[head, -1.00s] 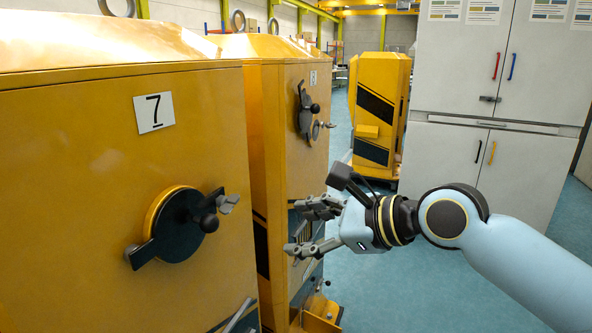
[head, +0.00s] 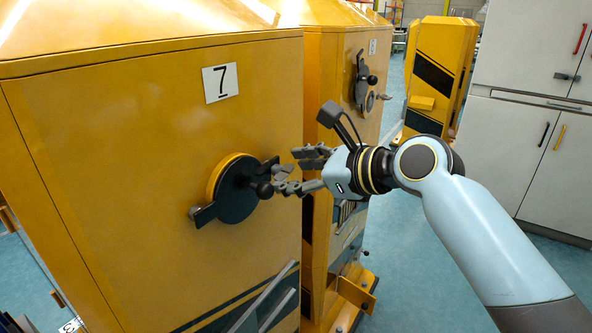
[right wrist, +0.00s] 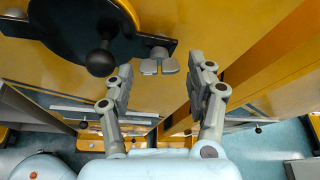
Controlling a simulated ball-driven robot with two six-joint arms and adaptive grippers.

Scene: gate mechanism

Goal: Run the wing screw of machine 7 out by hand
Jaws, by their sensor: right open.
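Machine 7 (head: 130,150) is the yellow cabinet at the left of the head view, with a "7" plate (head: 220,83). On its face is a dark round disc (head: 235,195) with a crossbar and a black ball knob (head: 264,190). The grey wing screw (right wrist: 158,66) is at the bar's end in the right wrist view, its two wings spread sideways. My right gripper (right wrist: 161,72) is open, with one finger on each side of the wing screw in that picture; I see no contact. My left gripper is not in view.
A second yellow machine (head: 330,130) with a similar dark handle (head: 362,85) stands close behind, right of machine 7. Grey cabinets (head: 530,130) stand at the right. Blue floor (head: 400,230) is clear between them. Light grey rails (head: 270,305) run along the lower front of machine 7.

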